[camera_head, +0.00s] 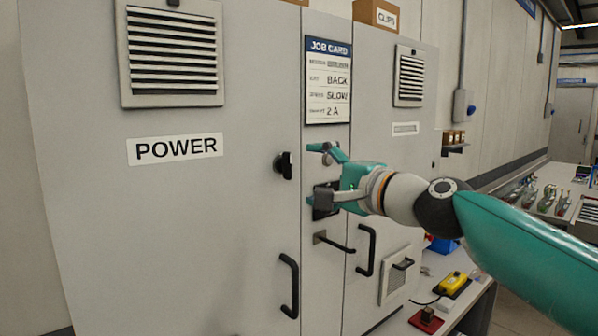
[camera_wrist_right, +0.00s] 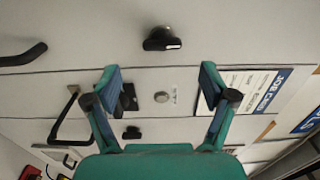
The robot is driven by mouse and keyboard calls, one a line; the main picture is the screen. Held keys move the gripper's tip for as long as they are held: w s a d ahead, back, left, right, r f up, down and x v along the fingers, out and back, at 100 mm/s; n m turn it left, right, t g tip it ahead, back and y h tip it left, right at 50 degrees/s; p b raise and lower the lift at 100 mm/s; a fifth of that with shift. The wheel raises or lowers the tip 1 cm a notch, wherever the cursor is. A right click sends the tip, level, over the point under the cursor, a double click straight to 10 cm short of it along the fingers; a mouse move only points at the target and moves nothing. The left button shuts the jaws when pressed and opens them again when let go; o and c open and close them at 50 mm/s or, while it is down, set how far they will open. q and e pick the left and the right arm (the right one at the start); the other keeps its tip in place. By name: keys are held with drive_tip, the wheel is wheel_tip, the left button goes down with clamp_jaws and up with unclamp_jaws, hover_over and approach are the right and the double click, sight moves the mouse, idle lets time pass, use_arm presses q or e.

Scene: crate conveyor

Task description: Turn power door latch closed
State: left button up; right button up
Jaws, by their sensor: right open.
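The grey power door (camera_head: 200,220) carries a POWER label (camera_head: 176,148). Its black latch (camera_head: 284,165) sits near the right edge of the door. In the right wrist view the latch (camera_wrist_right: 160,40) is a dark knob with a small white mark at one end. My right gripper (camera_head: 320,173) is open and empty, in front of the narrow middle panel, to the right of the latch and apart from it. In the right wrist view its fingers (camera_wrist_right: 158,75) are spread wide, with the latch beyond the tips. My left gripper is out of view.
A black door handle (camera_head: 289,286) is below the latch. The narrow panel has a job card (camera_head: 328,80) and a dark bar (camera_head: 333,243). Another handle (camera_head: 365,250) is on the right door. A workbench with a yellow box (camera_head: 453,283) stands at lower right.

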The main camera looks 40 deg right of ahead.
drive_tip(key=s, duration=0.4)
drive_tip(key=shift+s+d, duration=0.15)
idle(0.4)
